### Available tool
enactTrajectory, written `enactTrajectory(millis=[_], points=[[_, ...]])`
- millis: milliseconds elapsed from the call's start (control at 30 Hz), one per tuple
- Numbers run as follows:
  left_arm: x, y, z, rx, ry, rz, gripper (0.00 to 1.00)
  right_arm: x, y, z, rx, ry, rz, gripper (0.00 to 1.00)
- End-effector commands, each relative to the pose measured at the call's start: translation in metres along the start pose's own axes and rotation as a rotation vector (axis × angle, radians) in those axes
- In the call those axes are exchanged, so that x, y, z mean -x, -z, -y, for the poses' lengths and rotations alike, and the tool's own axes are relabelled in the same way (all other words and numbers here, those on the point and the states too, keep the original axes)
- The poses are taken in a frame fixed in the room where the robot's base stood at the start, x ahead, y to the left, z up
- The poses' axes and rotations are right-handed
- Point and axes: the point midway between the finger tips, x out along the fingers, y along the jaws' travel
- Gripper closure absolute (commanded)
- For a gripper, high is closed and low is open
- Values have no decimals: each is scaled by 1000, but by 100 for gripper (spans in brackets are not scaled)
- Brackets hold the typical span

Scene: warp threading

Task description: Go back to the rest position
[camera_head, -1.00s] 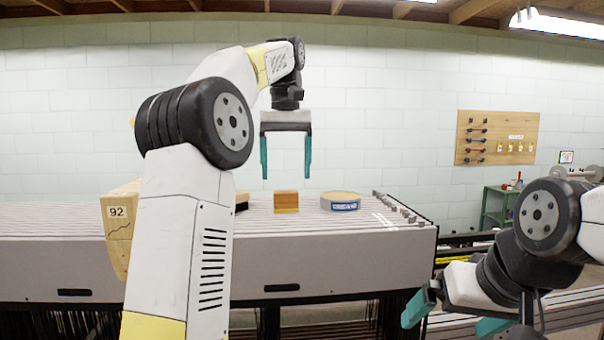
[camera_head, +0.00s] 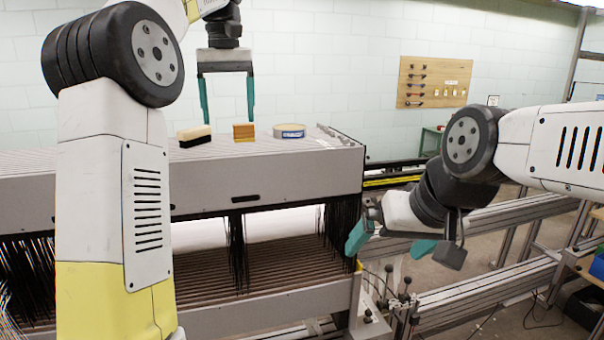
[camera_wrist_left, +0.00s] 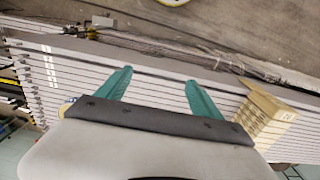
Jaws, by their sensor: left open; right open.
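My left gripper (camera_head: 229,119) is open and empty, its teal fingers pointing down above the grey loom top (camera_head: 285,158). In the head view its fingers appear around an orange-brown block (camera_head: 244,132), but I see no grip on it. In the left wrist view the left gripper's fingers (camera_wrist_left: 157,88) are wide apart with only the slatted surface between them. My right gripper (camera_head: 392,240) is open and empty at the loom's right end, in front of the dark hanging threads.
A black-and-tan brush (camera_head: 194,136) and a round tin (camera_head: 289,131) are on the loom top. A wooden block marked with a number (camera_wrist_left: 262,120) is beside the left gripper in the wrist view. Metal rails (camera_head: 480,296) run at the right. A tool board (camera_head: 433,82) hangs on the wall.

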Motion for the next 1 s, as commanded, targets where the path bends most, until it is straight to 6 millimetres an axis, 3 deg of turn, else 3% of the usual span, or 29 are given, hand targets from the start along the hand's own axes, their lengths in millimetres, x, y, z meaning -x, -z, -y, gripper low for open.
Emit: enactTrajectory(millis=[367, 667, 867, 1000], points=[[-2, -15, 6, -43, -27, -45, 24, 0, 0, 0, 0, 0, 0, 0], [-14, -44, 15, -109, -72, -119, 24, 0, 0, 0, 0, 0, 0, 0], [-38, -85, 26, -177, -125, -211, 24, 0, 0, 0, 0, 0, 0, 0], [-72, -128, 34, -232, -173, -302, 24, 0, 0, 0, 0, 0, 0, 0]])
